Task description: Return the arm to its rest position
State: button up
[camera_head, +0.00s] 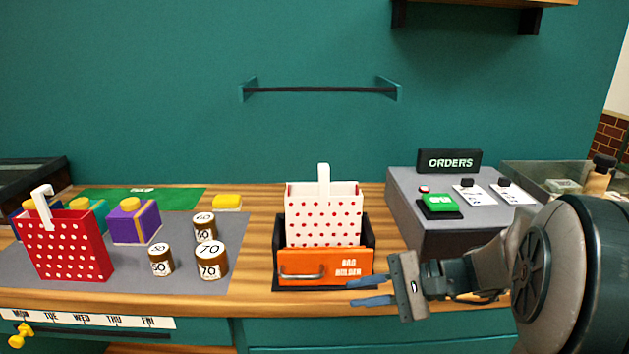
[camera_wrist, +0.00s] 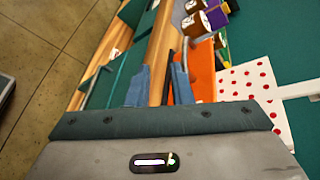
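My gripper (camera_head: 352,293) reaches in from the right, in front of the lower right of the orange bag holder (camera_head: 300,279). Its two blue fingers are apart with nothing between them; the gap also shows in the wrist view (camera_wrist: 161,78). A white bag with red dots (camera_head: 323,220) and a white handle stands upright in the holder. My arm hides part of the counter at the right.
A red dotted bag (camera_head: 68,248), a purple box (camera_head: 133,222) and brown numbered weights (camera_head: 211,261) sit on the grey mat at left. A grey orders console (camera_head: 420,228) stands behind my arm. A wall rail (camera_head: 320,90) and shelf (camera_head: 480,15) are above.

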jog(key=s+a+f+n+g+h+p, duration=0.1)
jog(key=s+a+n+g+h+p, duration=0.2)
jog(key=s+h, duration=0.4)
jog(key=s+d+r+n+t+h+p, duration=0.2)
jog(key=s+d+n+h, duration=0.3)
jog(key=d+n+h, duration=0.1)
jog(key=shift+s+d+r+p, duration=0.15)
jog(key=shift+p, duration=0.25)
dwell(2.0)
